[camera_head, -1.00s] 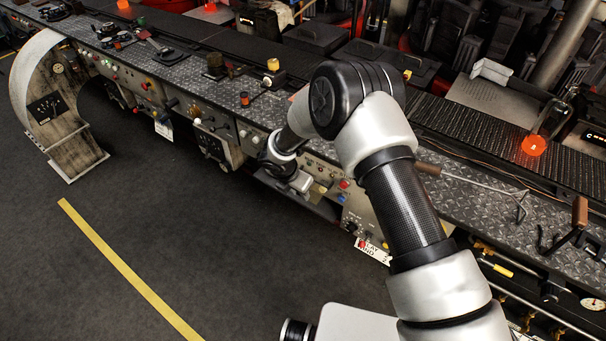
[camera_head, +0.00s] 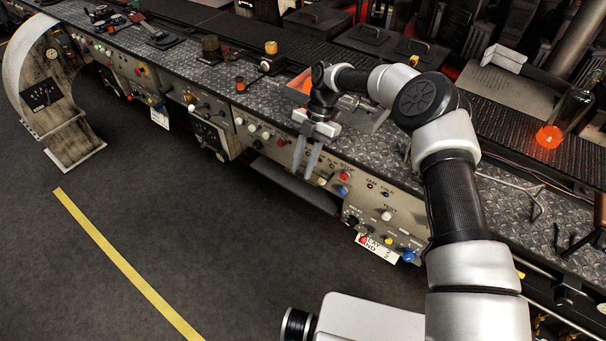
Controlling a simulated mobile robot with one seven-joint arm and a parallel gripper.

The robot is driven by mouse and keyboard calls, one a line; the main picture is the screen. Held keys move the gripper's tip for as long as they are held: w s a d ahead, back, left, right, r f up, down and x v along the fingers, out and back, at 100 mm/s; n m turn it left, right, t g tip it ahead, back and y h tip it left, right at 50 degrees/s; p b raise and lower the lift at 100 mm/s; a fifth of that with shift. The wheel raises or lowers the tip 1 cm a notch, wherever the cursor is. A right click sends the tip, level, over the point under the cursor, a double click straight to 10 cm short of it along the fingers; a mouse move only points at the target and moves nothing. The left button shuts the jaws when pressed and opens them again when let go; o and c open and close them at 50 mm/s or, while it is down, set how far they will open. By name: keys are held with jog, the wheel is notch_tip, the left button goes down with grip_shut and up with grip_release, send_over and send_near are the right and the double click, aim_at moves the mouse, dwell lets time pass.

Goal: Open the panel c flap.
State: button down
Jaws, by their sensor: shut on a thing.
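My gripper (camera_head: 307,166) hangs in front of the bench's control panel, its two pale fingers pointing down. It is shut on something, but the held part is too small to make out. A dark ledge (camera_head: 279,181) juts from the panel face just below and left of the fingertips. I cannot tell if this ledge is the panel c flap, and no letter label is readable. The panel face (camera_head: 352,190) right of the fingers carries red, blue and white knobs.
The patterned metal bench top (camera_head: 225,80) runs behind the gripper, with an open metal tray (camera_head: 365,116) behind my wrist. A white tag (camera_head: 377,248) hangs lower right. A curved stand (camera_head: 60,125) is at left. The floor (camera_head: 200,235) in front is clear.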

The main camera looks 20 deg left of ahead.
aim_at(312, 139)
jog(key=shift+w+g+b, duration=0.15)
jog(key=shift+g+b, duration=0.25)
jog(key=shift+b, duration=0.05)
jog(key=c, duration=1.4)
grip_release()
jog(key=shift+c, duration=0.2)
jog(key=v, duration=0.6)
jog(key=shift+w+d+r, duration=0.1)
jog(key=shift+w+r, duration=0.05)
jog(key=shift+r, duration=0.1)
jog(key=shift+w+d+r, duration=0.1)
jog(key=shift+w+r, duration=0.1)
jog(key=shift+r, duration=0.25)
